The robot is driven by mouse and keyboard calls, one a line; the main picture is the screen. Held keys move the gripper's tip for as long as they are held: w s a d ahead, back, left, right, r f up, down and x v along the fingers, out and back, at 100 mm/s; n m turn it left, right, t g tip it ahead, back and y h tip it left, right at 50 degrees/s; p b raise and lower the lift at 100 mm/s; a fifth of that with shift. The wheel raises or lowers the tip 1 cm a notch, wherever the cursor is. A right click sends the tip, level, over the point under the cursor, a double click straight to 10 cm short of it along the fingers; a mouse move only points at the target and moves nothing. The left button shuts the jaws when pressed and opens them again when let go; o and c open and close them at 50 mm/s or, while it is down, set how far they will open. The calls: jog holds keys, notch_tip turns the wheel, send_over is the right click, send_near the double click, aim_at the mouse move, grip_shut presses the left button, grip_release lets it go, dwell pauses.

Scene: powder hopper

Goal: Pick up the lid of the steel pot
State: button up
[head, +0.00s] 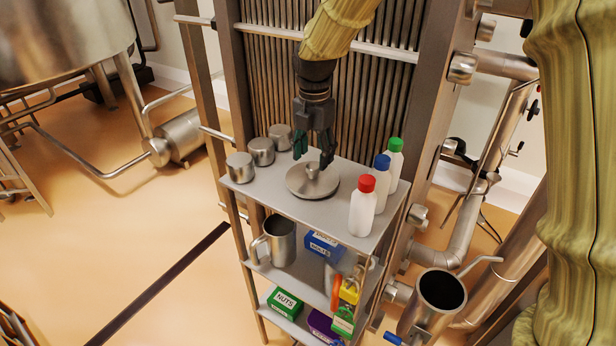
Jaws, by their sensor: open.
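The lid (312,182) is a flat round steel disc with a small knob (312,170) at its centre. It shows on the top shelf, near the middle; whether a pot is under it cannot be seen. My gripper (314,160) points down just above the lid, with its dark fingers open around the space over the knob. One finger comes down to the right of the knob and the other is at its left, farther back. Whether either finger touches the lid cannot be told.
Three small steel canisters (261,151) stand left of the lid. White bottles with red (362,208), blue (379,185) and green (394,167) caps stand to the right. A steel jug (281,243) and boxes are on lower shelves. A ribbed metal panel (290,90) rises behind.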

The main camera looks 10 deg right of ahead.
aim_at(313, 165)
jog(key=f+p, duration=0.1)
jog(key=f, duration=0.1)
jog(key=f+p, duration=0.1)
jog(key=f, duration=0.1)
jog(key=shift+w+p, duration=0.35)
jog(key=shift+f, duration=0.5)
jog(key=shift+c, duration=0.5)
jog(key=c, duration=1)
grip_shut()
jog(key=shift+r, duration=0.15)
